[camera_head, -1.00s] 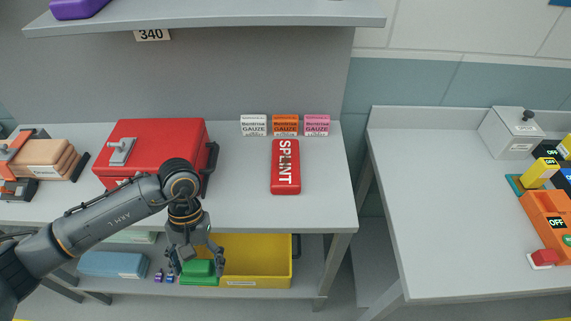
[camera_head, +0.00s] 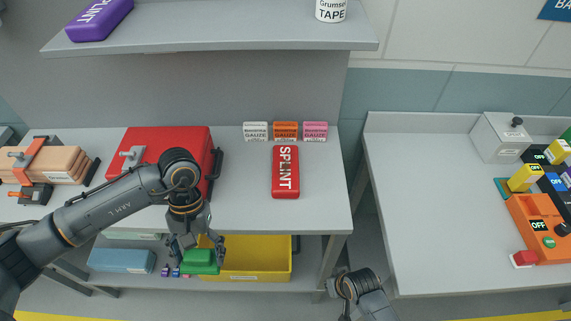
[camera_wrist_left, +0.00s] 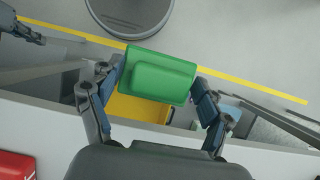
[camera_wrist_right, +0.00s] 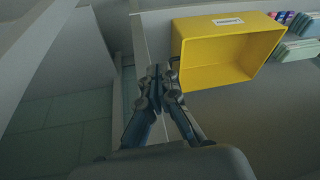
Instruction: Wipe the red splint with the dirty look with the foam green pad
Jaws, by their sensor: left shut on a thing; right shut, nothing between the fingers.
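The red splint (camera_head: 285,172), a block with white lettering, lies on the middle table near its right end. Dark smudges showed on it a second ago; I cannot make them out clearly now. My left gripper (camera_head: 197,258) is shut on the green foam pad (camera_head: 201,262), in front of the table's front edge and below its top. The left wrist view shows the pad (camera_wrist_left: 160,75) between the two fingers. My right gripper (camera_wrist_right: 159,78) is shut and empty near the lower shelf; in the head view only part of its arm shows.
A yellow bin (camera_head: 250,262) stands on the lower shelf. A red case (camera_head: 165,148) is left of the splint, and three gauze boxes (camera_head: 285,131) stand behind it. The upper shelf (camera_head: 220,37) overhangs.

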